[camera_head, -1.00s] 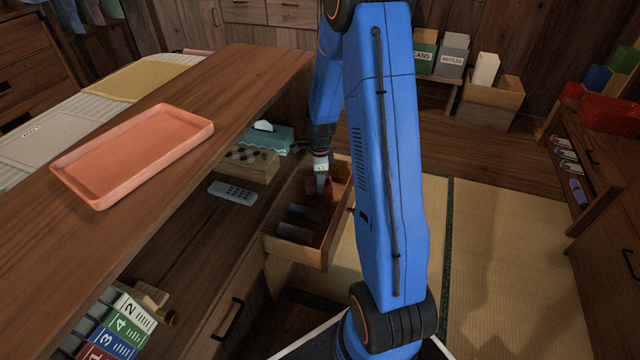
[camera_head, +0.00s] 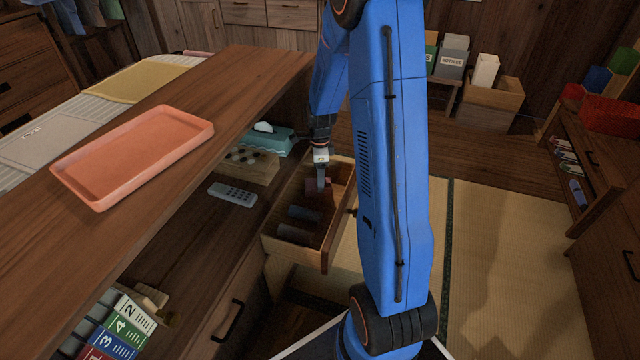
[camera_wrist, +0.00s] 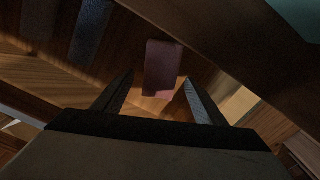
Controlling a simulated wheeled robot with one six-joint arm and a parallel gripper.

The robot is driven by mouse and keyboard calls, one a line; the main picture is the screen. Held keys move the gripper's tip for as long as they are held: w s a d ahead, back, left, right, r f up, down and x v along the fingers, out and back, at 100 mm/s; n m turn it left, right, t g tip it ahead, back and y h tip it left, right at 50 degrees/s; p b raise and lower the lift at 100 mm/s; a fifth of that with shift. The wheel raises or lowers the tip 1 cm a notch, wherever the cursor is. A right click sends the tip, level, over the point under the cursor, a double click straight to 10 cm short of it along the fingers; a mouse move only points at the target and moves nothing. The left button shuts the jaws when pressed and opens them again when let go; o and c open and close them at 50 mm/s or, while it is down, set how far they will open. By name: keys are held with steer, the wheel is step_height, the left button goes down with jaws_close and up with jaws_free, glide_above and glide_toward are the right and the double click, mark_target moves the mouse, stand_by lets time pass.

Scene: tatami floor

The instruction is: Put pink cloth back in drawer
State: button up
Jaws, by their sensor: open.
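The drawer (camera_head: 318,262) is pulled open below the wooden counter, and its inside is dim. The pink cloth (camera_wrist: 162,68) looks like a small dull-pink rolled or folded piece inside the drawer. It also shows in the head view (camera_head: 316,188), partly behind my gripper. My gripper (camera_head: 322,186) points down into the drawer at the cloth. In the wrist view my gripper (camera_wrist: 158,92) has its two fingers apart, with the cloth just beyond and between the tips. I cannot tell whether a finger touches it.
Two dark rolled cloths (camera_head: 296,233) lie nearer in the drawer. A remote (camera_head: 233,194), a wooden box (camera_head: 250,165) and a teal tissue box (camera_head: 268,139) stand on the shelf left of the drawer. A coral tray (camera_head: 135,155) sits on the counter. The tatami at right is clear.

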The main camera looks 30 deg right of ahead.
steer(key=s+a+r+n+t, duration=0.1)
steer(key=s+a+r+n, duration=0.2)
steer(key=r, duration=0.5)
steer(key=s+a+r+n, duration=0.2)
steer(key=r+n, duration=0.1)
steer(key=r, duration=0.6)
steer(key=s+a+r+n+t, duration=0.1)
steer(key=s+a+r+n, duration=0.2)
steer(key=s+n, duration=0.3)
steer(key=s+a+r+n+t, duration=0.1)
steer(key=s+a+r+n, duration=0.3)
steer(key=s, duration=0.6)
steer(key=s+a+r+n+t, duration=0.1)
steer(key=s+a+r+n, duration=0.2)
steer(key=s+n, duration=0.5)
steer(key=shift+s+a+r+t, duration=0.4)
steer(key=shift+s+a, duration=0.05)
steer(key=shift+a, duration=0.2)
steer(key=shift+c, duration=0.2)
